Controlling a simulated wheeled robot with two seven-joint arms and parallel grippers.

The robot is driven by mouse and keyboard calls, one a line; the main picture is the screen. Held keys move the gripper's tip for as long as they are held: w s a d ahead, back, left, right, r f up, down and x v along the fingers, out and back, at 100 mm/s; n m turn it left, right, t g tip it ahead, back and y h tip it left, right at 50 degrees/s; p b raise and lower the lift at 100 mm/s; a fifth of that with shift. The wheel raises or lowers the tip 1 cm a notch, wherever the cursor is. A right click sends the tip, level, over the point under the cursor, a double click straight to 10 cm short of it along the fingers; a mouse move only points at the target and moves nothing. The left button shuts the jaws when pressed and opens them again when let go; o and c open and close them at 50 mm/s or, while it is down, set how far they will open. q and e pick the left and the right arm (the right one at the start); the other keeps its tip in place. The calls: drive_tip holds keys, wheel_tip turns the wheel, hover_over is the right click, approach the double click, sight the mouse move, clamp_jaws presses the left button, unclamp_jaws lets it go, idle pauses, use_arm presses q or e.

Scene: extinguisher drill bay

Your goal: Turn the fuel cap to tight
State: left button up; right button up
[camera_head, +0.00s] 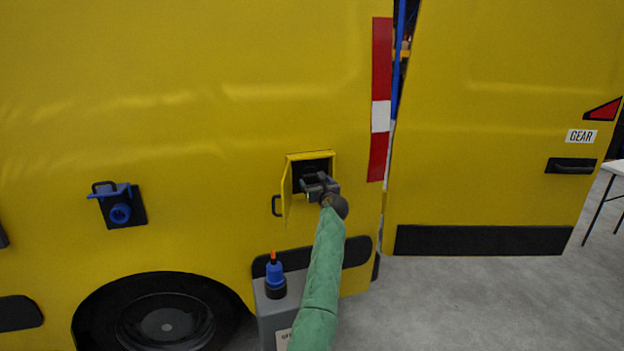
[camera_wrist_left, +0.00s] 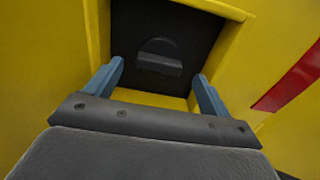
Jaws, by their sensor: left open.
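The fuel cap (camera_wrist_left: 160,57) is a dark round cap with a raised grip bar, set in a black recess in the yellow van side. In the wrist view the bar lies roughly level. My left gripper (camera_head: 318,181) is at the mouth of the recess, in front of the cap. In the wrist view its two blue-grey fingers (camera_wrist_left: 158,72) are open, one to each side of the cap and apart from it, with nothing between them. In the head view the gripper largely hides the cap. My right gripper is not in view.
The yellow fuel flap (camera_head: 287,190) stands open at the recess's left. A grey box (camera_head: 275,322) with a blue and orange item (camera_head: 275,276) on it stands below. A yellow door marked GEAR (camera_head: 490,110) is at right. A blue fitting (camera_head: 120,212) is at left.

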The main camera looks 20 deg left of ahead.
sight(312, 177)
use_arm(q)
drive_tip(key=shift+x, duration=1.6)
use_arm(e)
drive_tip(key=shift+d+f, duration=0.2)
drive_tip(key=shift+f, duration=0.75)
use_arm(q)
drive_tip(key=c, duration=1)
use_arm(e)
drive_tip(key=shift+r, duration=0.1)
